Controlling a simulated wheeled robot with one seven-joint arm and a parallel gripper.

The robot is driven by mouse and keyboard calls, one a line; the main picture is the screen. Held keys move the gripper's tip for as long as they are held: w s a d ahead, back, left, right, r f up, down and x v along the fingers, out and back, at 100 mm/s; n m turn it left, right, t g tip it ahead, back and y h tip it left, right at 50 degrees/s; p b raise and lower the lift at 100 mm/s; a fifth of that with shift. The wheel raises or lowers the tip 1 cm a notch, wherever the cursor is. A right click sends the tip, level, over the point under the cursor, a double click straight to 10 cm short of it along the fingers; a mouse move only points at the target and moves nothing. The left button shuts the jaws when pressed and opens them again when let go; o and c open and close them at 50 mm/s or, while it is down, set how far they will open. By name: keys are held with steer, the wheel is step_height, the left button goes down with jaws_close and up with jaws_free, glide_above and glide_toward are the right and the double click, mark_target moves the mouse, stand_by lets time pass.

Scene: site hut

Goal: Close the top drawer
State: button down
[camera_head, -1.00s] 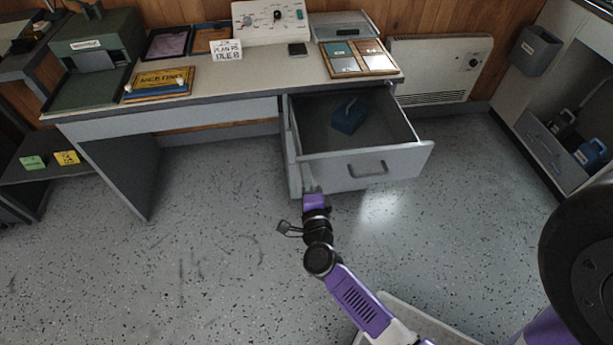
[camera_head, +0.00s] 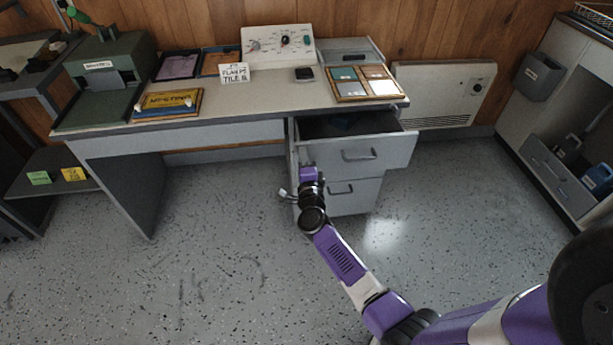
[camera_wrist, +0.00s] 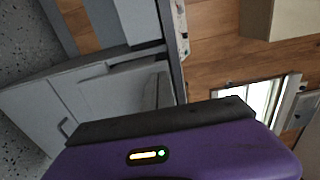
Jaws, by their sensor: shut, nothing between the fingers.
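The top drawer (camera_head: 390,152) of the grey desk (camera_head: 200,118) is partly open, its front standing out from the cabinet. The lower drawer (camera_head: 352,196) is shut. My gripper (camera_head: 306,168) is at the left part of the top drawer's front, close to or touching it; I cannot tell which. It is shut and holds nothing. In the wrist view my purple gripper housing (camera_wrist: 170,155) fills the bottom, and the fingertips are hidden.
The desktop holds a control box (camera_head: 278,44), a yellow sign (camera_head: 168,101) and framed tiles (camera_head: 364,82). A wall heater (camera_head: 445,92) and a grey cabinet (camera_head: 550,165) stand to the right. The floor before the desk is clear.

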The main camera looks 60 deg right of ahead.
mark_target(297, 130)
steer(key=b+x, duration=0.5)
steer(key=x, duration=0.8)
steer(key=shift+w+f, duration=0.15)
steer(key=shift+w+d+r, duration=0.2)
steer(key=shift+d+r, duration=0.1)
